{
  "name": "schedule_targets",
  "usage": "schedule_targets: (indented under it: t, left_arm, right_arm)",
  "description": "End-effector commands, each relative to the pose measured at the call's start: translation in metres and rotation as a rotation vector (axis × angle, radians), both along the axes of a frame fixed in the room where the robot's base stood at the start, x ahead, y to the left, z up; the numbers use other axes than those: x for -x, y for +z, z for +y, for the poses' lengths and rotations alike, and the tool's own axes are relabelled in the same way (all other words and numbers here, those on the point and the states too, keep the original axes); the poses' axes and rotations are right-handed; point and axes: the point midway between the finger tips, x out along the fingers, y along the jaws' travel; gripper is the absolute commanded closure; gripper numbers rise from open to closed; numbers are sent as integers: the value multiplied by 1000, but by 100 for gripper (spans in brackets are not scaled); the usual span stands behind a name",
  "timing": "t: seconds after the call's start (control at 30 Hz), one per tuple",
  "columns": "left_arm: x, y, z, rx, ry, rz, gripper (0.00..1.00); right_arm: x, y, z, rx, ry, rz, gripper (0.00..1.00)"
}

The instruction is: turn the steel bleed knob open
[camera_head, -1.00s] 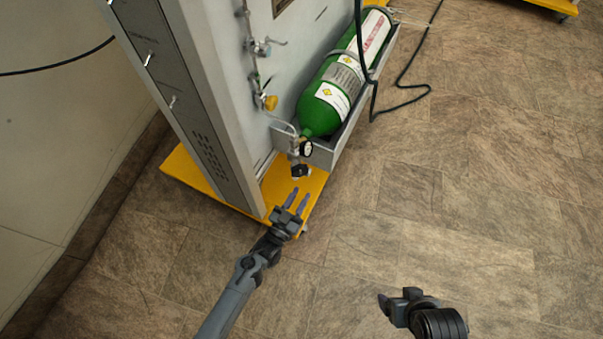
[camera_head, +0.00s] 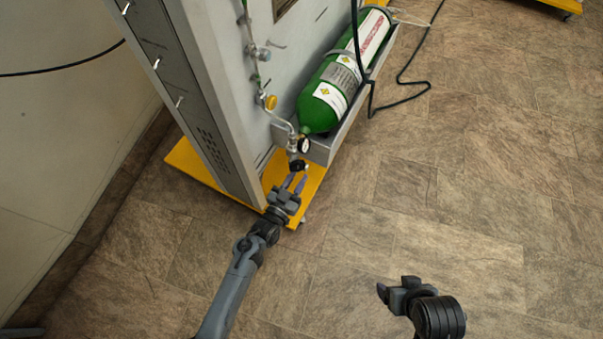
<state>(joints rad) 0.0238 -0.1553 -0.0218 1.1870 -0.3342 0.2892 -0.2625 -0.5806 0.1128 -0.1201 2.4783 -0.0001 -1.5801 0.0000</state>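My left gripper (camera_head: 295,180) is open, its two fingers apart and pointing up the picture. Its tips are just below a dark round knob (camera_head: 298,165) at the lower end of the pipework, by the green cylinder's valve; I cannot tell whether they touch it. A steel-coloured knob or valve (camera_head: 262,54) sits higher on the panel's pipe, with a yellow knob (camera_head: 270,102) between. I cannot tell for sure which is the bleed knob. My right gripper (camera_head: 385,292) is low over the floor, far from the panel, and its fingers are unclear.
The green cylinder (camera_head: 310,112) lies in a grey tray (camera_head: 322,150) beside the grey cabinet (camera_head: 215,130). The cabinet stands on a yellow base (camera_head: 310,190).

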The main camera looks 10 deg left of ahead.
Motion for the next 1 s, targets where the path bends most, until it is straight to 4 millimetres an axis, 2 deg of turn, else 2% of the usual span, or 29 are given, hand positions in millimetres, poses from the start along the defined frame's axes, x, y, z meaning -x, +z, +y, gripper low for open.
schedule_targets:
  t: [0.1, 0.3, 0.67, 0.87, 1.0]
  left_arm:
    - [-15, -3, -6, 2, 0, 0, 68]
    - [-29, -1, -11, 1, 0, 1, 68]
    - [-32, 0, -12, 1, 0, 1, 68]
    - [-31, 0, -12, 1, 0, 1, 99]
    - [-31, 0, -12, 1, 0, 0, 100]
  right_arm:
    - [0, -12, 0, 1, 1, 0, 21]
    - [0, -18, -2, 8, 6, 0, 21]
    - [0, -17, -3, 12, 8, -2, 21]
    - [0, -17, -2, 8, 5, -2, 21]
    - [0, -17, -1, 5, 3, -3, 21]
